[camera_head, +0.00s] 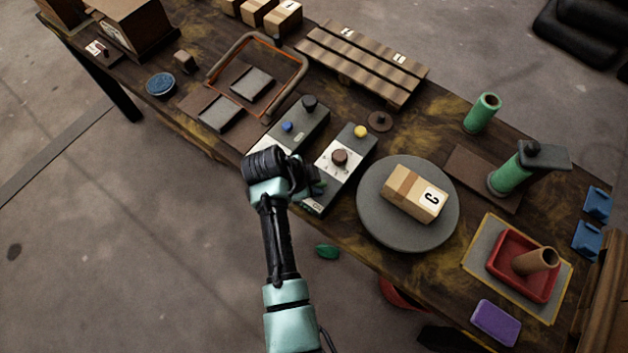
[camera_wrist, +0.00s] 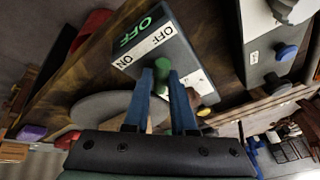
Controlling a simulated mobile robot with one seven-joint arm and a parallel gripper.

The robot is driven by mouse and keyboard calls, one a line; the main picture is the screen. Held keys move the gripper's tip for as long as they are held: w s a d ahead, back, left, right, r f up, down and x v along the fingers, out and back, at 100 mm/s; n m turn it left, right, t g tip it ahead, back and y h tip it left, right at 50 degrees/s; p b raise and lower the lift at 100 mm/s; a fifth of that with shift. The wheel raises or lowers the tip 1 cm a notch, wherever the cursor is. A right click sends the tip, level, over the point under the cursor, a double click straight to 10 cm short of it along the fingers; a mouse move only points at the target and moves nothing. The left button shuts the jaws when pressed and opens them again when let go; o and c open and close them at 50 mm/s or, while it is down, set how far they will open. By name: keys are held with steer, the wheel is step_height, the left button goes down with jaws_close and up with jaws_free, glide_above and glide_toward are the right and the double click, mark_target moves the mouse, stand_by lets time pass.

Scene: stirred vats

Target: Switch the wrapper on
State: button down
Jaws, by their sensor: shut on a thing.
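In the wrist view the box's near end (camera_wrist: 172,52) has a white label reading ON and OFF, and a green OFF sign. My gripper (camera_wrist: 163,76) is at this end, shut on a green switch (camera_wrist: 161,68). The fingers partly hide the switch. In the head view my arm hides most of the gripper (camera_head: 313,188).
A second control box (camera_head: 303,122) with a blue button stands close on the left. Green cylinders (camera_head: 483,112), a red tray (camera_head: 516,272) and a purple block (camera_head: 495,322) are to the right. A slatted pallet (camera_head: 362,62) lies behind. Open floor lies in front of the table.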

steer(key=n+t+y+p, duration=0.1)
steer(key=n+p, duration=0.1)
steer(key=n, duration=0.2)
steer(key=shift+s+d+r, duration=0.1)
steer(key=shift+r, duration=0.05)
steer(key=n+y+p, duration=0.2)
steer(key=n, duration=0.2)
steer(key=shift+d+n+t, duration=0.15)
steer(key=shift+n+t, duration=0.25)
steer(key=n+y, duration=0.2)
steer(key=n, duration=0.1)
steer(key=shift+d+p, duration=0.1)
steer(key=shift+p, duration=0.2)
steer(key=n, duration=0.2)
steer(key=n+y, duration=0.1)
steer(key=n, duration=0.1)
steer(key=shift+n+g+y+b, duration=0.3)
steer(key=shift+g+b, duration=0.05)
steer(key=shift+g, duration=0.05)
steer(key=shift+n, duration=0.3)
steer(key=c, duration=1)
jaws_free()
